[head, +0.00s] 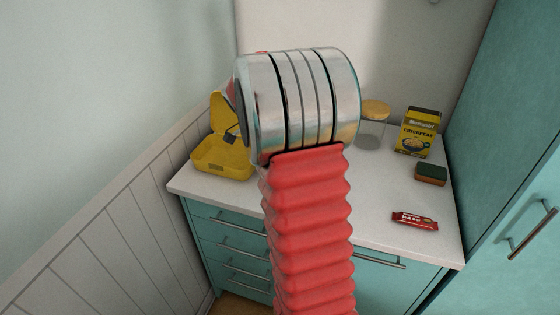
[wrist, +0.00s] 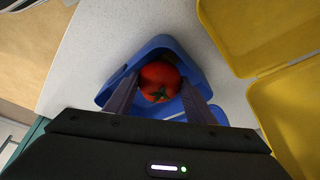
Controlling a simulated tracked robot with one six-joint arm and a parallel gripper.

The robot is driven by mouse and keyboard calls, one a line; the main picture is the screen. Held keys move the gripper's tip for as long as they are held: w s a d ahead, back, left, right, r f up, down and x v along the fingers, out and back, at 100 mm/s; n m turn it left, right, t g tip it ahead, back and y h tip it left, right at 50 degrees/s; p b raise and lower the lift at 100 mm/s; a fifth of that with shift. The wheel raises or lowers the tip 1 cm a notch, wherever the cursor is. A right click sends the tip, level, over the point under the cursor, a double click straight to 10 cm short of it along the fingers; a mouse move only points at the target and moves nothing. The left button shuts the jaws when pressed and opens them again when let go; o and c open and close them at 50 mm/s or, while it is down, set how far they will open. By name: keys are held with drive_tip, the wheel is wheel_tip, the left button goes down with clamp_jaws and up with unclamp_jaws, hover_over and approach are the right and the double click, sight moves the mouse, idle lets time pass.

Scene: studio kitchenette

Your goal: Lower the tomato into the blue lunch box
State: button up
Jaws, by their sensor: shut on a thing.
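The red tomato (wrist: 161,73) with its green stem is between the two fingers of my gripper (wrist: 159,87) in the wrist view. My gripper is shut on it. The blue lunch box (wrist: 160,42) lies open behind and around the tomato in that view, its rim showing on the far side and at both sides. The tomato is over the box's opening; I cannot tell whether it touches the bottom. In the head view my arm hides the tomato, the blue box and most of the gripper.
An open yellow lunch box (head: 222,164) stands at the counter's left, close beside the blue one in the wrist view (wrist: 262,70). A lidded jar (head: 371,128), a chickpeas box (head: 417,132), a sponge (head: 431,174) and a red bar (head: 415,220) are on the right. The counter's front middle-right is clear.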

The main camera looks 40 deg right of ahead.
drive_tip(key=shift+f, duration=0.5)
idle(0.4)
drive_tip(key=o, duration=1.2)
drive_tip(key=shift+r, duration=0.1)
drive_tip(key=v, duration=1.3)
drive_tip(key=shift+w+a+r, duration=0.1)
drive_tip(key=shift+a+r, duration=0.15)
